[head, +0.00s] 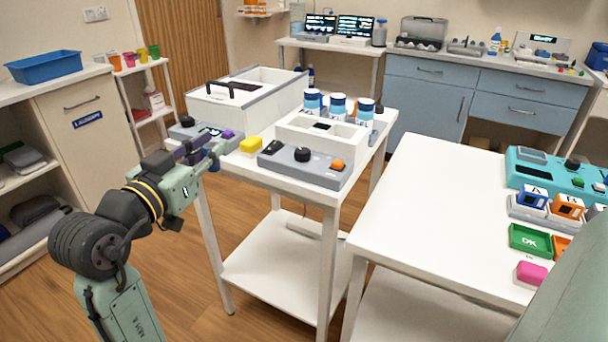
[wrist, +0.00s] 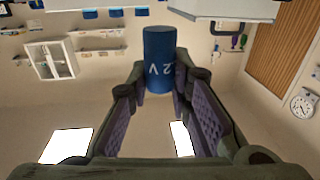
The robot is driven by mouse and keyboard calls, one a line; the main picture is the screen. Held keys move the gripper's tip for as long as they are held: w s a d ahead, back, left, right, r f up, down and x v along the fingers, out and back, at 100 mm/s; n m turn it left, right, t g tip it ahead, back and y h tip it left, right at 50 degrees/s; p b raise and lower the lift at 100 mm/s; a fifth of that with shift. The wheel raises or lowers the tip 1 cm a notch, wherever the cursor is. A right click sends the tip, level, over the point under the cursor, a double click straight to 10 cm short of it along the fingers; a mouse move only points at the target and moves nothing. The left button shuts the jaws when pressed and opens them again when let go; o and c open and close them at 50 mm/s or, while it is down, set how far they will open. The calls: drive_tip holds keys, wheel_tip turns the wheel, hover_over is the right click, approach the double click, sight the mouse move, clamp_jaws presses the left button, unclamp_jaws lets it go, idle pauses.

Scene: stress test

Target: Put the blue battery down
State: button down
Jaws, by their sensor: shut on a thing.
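A blue cylindrical battery (wrist: 160,62) with white lettering that ends in "2 V" is between my gripper's fingertips in the wrist view. My gripper (head: 208,152) is shut on it, near the left front edge of the white table in the head view. A small blue part of the battery (head: 214,163) shows at the fingertips there; the rest is hidden. Whether it touches anything below cannot be told.
A grey panel with a black knob and orange button (head: 303,166) lies at the table's front. A second white table (head: 430,195) at the right has a wide clear top.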

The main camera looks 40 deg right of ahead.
drive_tip(key=s+d+r+m+g, duration=0.1)
drive_tip(key=s+d+g, duration=0.1)
drive_tip(key=s, duration=0.3)
drive_tip(key=shift+h, duration=0.4)
drive_tip(key=d+p, duration=0.1)
drive_tip(key=d, duration=0.4)
drive_tip(key=d+p, duration=0.1)
drive_tip(key=d, duration=0.4)
drive_tip(key=d+f+p, duration=0.1)
drive_tip(key=d+p, duration=0.1)
drive_tip(key=d, duration=0.3)
drive_tip(key=shift+w+f, duration=0.1)
drive_tip(key=shift+w, duration=0.05)
drive_tip(key=shift+d+f, duration=0.1)
drive_tip(key=shift+d, duration=0.1)
drive_tip(key=shift+f, duration=1.75)
drive_tip(key=c, duration=1.5)
unclamp_jaws()
drive_tip(key=shift+o, duration=0.2)
drive_tip(key=b+v, duration=0.8)
drive_tip(key=v, duration=0.4)
drive_tip(key=shift+b, duration=0.3)
